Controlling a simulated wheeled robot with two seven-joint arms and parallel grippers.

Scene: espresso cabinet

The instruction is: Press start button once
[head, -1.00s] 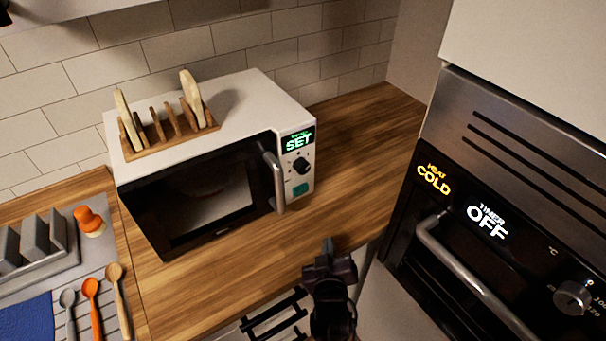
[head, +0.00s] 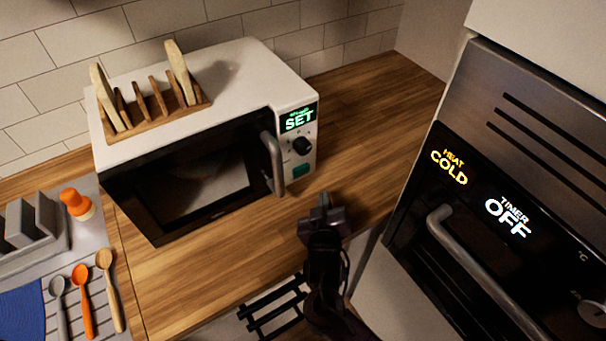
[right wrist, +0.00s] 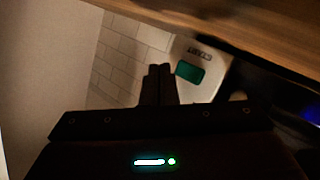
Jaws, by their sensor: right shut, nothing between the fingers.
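The white microwave (head: 215,90) stands on the wooden counter with its door shut and its display (head: 299,119) reading SET. The green start button (head: 300,170) is low on its control panel, below the dark knob (head: 302,146). The button also shows in the right wrist view (right wrist: 190,72), just right of my fingertips. My right gripper (head: 323,203) is shut and empty, in front of the microwave, below and slightly right of the button in the head view. Its closed fingers also show in the right wrist view (right wrist: 159,72), apart from the button. My left gripper is out of view.
The door handle (head: 272,163) sticks out left of the button. An oven (head: 500,190) with a handle stands at the right. Counter right of the microwave is clear.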

